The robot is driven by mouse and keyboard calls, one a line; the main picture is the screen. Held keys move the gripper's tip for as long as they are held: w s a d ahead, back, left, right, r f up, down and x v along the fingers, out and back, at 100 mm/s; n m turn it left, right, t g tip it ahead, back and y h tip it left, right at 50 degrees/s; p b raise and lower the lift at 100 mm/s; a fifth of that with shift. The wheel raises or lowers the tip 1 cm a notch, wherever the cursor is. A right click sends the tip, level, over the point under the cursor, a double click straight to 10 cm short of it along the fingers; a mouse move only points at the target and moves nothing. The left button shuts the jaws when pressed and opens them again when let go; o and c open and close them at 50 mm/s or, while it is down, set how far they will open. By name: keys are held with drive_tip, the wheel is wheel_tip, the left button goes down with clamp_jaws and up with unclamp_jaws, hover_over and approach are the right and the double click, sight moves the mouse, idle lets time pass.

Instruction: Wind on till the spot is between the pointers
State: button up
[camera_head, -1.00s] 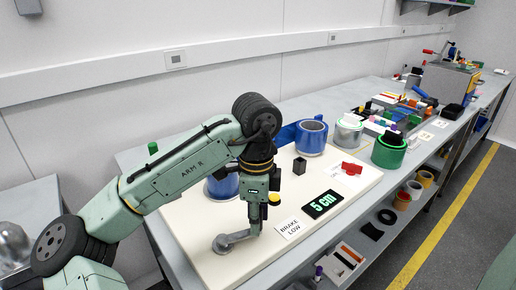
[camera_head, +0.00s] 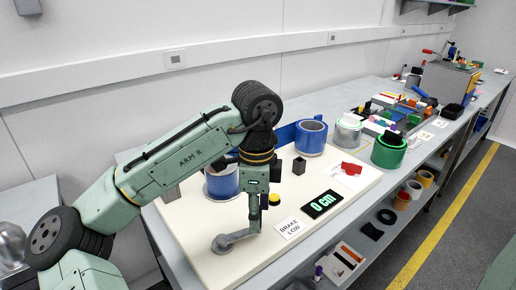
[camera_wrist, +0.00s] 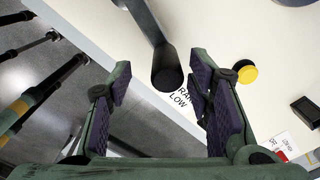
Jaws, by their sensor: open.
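My gripper (camera_head: 254,222) is open, low over the crank (camera_head: 232,240) at the board's front. In the wrist view, my spread fingers (camera_wrist: 162,85) stand either side of the crank's dark knob (camera_wrist: 167,76); I see no contact. One blue reel (camera_head: 222,182) stands behind my gripper, partly hidden by my arm. The other blue reel (camera_head: 311,138) stands farther back, with a blue strip (camera_head: 287,134) beside it. The display (camera_head: 323,204) reads 0 cm. I cannot make out the spot or the pointers.
A "BRAKE LOW" card (camera_head: 289,228), a yellow button (camera_head: 274,199), a small black block (camera_head: 299,166) and a red piece (camera_head: 351,169) are on the cream board (camera_head: 205,262). The bench's front edge is close.

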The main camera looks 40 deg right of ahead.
drive_tip(key=shift+r, duration=3)
